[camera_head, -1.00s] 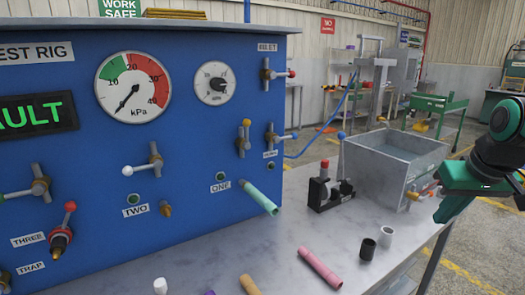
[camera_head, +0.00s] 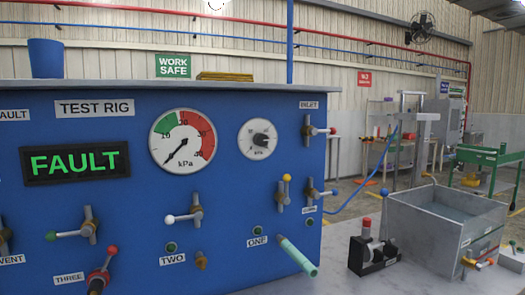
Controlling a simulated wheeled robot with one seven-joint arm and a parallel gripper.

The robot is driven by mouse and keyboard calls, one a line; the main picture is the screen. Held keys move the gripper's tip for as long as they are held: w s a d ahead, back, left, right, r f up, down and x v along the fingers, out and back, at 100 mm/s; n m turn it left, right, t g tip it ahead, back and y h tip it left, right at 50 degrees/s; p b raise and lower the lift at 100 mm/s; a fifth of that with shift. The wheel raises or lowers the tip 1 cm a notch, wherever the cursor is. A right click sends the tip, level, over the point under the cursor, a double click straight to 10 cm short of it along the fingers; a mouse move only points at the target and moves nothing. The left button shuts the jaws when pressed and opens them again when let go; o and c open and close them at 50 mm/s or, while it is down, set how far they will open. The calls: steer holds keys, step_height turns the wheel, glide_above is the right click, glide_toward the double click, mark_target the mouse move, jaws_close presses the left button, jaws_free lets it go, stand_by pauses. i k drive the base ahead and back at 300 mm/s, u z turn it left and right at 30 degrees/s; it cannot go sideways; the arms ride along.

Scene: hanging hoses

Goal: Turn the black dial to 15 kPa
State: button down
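The black dial (camera_head: 261,139) sits at the centre of a small white round scale (camera_head: 247,143) on the blue test rig panel (camera_head: 110,205). The scale's numbers and the dial's pointer are too small to read surely. Left of it is a larger gauge (camera_head: 184,124) marked kPa, with a green band, a red band and a black needle. The needle points to the lower left, below the 10 mark. A display (camera_head: 75,162) reads FAULT in green. My gripper is out of view.
Below the dial, valves with a yellow-tipped lever (camera_head: 286,179) and a blue-tipped lever (camera_head: 334,191) stick out, and a green hose (camera_head: 297,255) hangs forward. A red-tipped inlet valve (camera_head: 330,131) is to the right. A black clamp (camera_head: 373,250) and metal tank (camera_head: 440,235) stand on the bench.

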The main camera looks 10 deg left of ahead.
mark_target(261, 140)
steer(key=z, duration=1.15)
steer(key=k, duration=1.25)
steer(key=u, duration=1.1)
steer(key=i, duration=1)
